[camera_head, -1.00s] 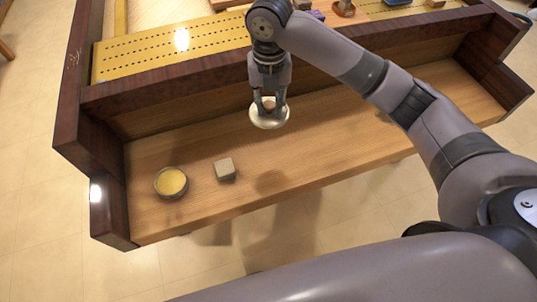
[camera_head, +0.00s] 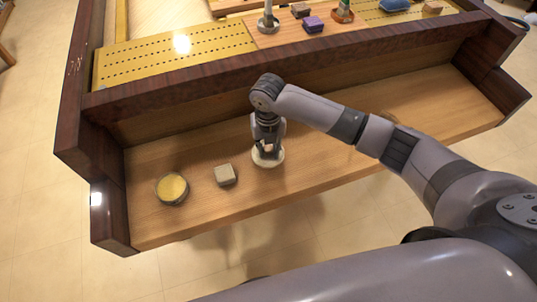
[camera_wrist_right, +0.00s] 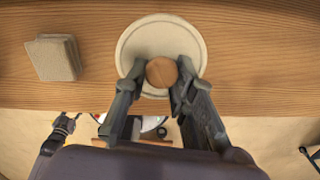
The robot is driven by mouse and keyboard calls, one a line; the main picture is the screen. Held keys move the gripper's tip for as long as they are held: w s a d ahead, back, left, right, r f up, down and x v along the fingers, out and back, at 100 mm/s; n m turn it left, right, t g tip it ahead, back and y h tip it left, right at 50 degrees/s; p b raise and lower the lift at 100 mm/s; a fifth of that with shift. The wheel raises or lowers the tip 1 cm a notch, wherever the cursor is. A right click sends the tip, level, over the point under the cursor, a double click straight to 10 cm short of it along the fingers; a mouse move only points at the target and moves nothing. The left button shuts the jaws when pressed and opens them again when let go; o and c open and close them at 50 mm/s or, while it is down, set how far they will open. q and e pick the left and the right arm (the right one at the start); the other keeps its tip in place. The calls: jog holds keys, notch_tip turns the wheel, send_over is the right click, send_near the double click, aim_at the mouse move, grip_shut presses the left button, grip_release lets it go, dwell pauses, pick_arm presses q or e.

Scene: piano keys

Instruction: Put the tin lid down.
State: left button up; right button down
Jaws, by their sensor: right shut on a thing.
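The tin lid (camera_head: 274,161) is a pale round disc with a brown wooden knob. It is low at the wooden shelf, right of a small grey block; I cannot tell whether it touches the wood. In the right wrist view the lid (camera_wrist_right: 133,40) lies flat below my fingers. My right gripper (camera_head: 268,150) points down over the lid, its fingers shut on the knob (camera_wrist_right: 161,72). A round tin (camera_head: 172,189) with yellow contents stands open at the left of the shelf. My left gripper is not in view.
The grey block (camera_head: 225,174) stands between the tin and the lid; it also shows in the right wrist view (camera_wrist_right: 54,58). The wooden shelf (camera_head: 330,160) is bare to the right. Its front edge drops to the tiled floor. A dark wooden rail (camera_head: 180,85) runs behind.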

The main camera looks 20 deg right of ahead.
aim_at(269, 155)
jog(key=shift+f, duration=1.95)
jog(key=shift+f, duration=0.1)
jog(key=c, duration=1.3)
grip_release()
jog(key=shift+c, duration=0.2)
notch_tip(269, 155, up, 12)
jog(key=shift+r, duration=0.15)
